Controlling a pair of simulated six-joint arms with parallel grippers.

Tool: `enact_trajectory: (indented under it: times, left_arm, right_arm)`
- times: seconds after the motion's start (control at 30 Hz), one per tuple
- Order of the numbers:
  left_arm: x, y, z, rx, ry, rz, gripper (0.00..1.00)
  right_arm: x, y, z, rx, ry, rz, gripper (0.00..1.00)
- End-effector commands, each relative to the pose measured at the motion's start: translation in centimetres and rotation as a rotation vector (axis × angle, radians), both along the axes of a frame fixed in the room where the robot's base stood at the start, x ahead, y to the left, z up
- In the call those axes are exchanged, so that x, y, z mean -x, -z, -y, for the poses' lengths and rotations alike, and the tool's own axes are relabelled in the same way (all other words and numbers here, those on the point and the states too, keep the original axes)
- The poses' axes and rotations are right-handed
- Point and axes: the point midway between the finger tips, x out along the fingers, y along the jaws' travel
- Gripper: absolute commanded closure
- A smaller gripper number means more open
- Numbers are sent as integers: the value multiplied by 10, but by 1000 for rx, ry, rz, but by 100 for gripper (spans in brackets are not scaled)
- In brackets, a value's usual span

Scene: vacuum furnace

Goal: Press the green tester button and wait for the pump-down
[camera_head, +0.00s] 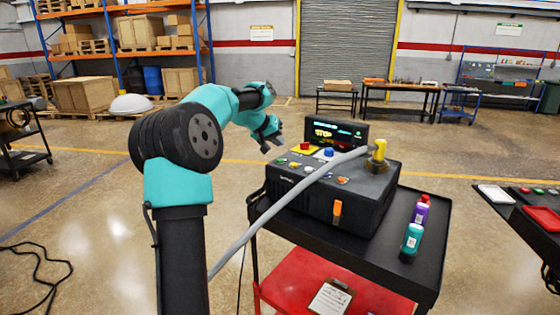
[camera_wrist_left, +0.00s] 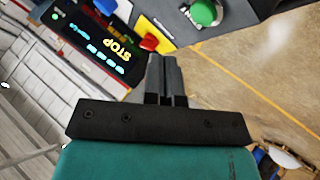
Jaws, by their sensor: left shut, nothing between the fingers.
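The black tester (camera_head: 335,205) stands on a cart, with coloured buttons on its sloped top. The green button (camera_head: 282,161) is at its left edge; a large green button also shows in the wrist view (camera_wrist_left: 203,12). A red button (camera_head: 305,146) sits on a yellow plate. The display (camera_head: 335,132) behind the panel reads STOP in yellow. My left gripper (camera_head: 272,147) is shut and empty, in the air beside the panel's left side. In the wrist view its fingertips (camera_wrist_left: 164,60) are apart from the green button. My right gripper is out of view.
A thick grey hose (camera_head: 262,222) runs over the tester to a yellow fitting (camera_head: 380,150). A clipboard (camera_head: 330,298) lies on the red lower shelf.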

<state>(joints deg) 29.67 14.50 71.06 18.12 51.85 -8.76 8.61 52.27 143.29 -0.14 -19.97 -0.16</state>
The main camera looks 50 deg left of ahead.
Motion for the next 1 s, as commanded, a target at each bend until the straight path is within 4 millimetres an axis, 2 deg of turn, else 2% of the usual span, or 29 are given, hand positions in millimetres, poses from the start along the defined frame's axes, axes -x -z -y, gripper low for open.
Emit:
enact_trajectory:
  times: [0.1,0.3,1.0]
  left_arm:
    - [0,14,0,2,1,-1,100]
    - [0,28,0,0,1,-1,100]
    - [0,31,0,0,0,0,100]
  right_arm:
    - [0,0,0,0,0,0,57]
    - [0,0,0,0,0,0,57]
    - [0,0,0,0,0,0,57]
